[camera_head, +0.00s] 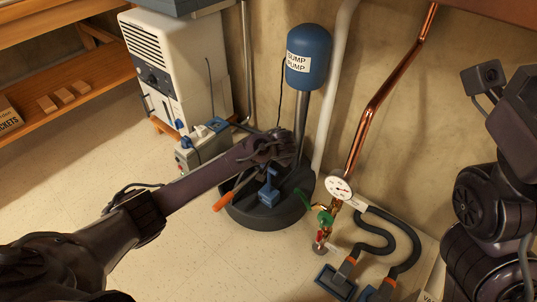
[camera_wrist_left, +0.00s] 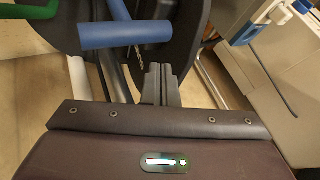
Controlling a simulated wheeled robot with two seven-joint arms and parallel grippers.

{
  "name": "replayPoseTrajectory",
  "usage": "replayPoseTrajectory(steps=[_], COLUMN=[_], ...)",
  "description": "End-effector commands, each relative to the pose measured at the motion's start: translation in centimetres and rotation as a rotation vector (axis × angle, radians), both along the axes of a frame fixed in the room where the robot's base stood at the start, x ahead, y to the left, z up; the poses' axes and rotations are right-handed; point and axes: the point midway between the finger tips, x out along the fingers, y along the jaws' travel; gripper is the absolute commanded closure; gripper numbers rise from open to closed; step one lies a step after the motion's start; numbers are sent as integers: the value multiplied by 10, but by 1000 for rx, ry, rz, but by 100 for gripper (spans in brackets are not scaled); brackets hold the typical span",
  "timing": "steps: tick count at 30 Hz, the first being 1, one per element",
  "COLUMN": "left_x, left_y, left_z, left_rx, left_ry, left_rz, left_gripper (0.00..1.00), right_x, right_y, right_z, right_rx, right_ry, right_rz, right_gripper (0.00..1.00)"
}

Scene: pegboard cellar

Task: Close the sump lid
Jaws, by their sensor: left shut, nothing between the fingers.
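The sump (camera_head: 262,217) is a dark round basin on the floor in the middle of the head view. A blue T-shaped handle (camera_head: 268,187) stands at its front. In the left wrist view, the blue handle (camera_wrist_left: 125,35) crosses in front of a dark round lid (camera_wrist_left: 187,38). I cannot tell how far the lid stands open, as my arm hides part of it. My left gripper (camera_wrist_left: 161,82) is shut and empty, just beside the handle and apart from it. In the head view, the left gripper (camera_head: 285,148) is over the basin's back part. The right gripper's fingers are not visible.
A blue-capped sump pump (camera_head: 307,58) rises on a pipe behind the basin. An orange grip (camera_head: 223,202) sticks out at its left. A grey box (camera_head: 203,153) and a white appliance (camera_head: 178,72) stand behind left. A gauge (camera_head: 339,187) and hoses (camera_head: 400,240) are at right. Floor at left is clear.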

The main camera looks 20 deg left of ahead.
Motion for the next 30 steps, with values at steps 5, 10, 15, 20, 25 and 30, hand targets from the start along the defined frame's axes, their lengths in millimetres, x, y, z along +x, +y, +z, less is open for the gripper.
replayPoseTrajectory(steps=[5,10,15,20,25,30], left_x=[3,3,3,4,5,9], left_y=[9,10,10,11,18,28], left_z=[1,2,2,4,9,13], left_rx=[-1,-1,-1,-15,-61,-149], left_ry=[-1,-1,0,5,24,57], left_rz=[-1,-1,0,0,4,5], left_gripper=[100,100,100,100,100,100], right_x=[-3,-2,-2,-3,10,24], right_y=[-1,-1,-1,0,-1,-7], right_z=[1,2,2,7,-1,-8], right_rx=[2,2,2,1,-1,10], right_ry=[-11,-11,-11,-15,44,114], right_rz=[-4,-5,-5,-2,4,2], right_gripper=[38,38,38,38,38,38])
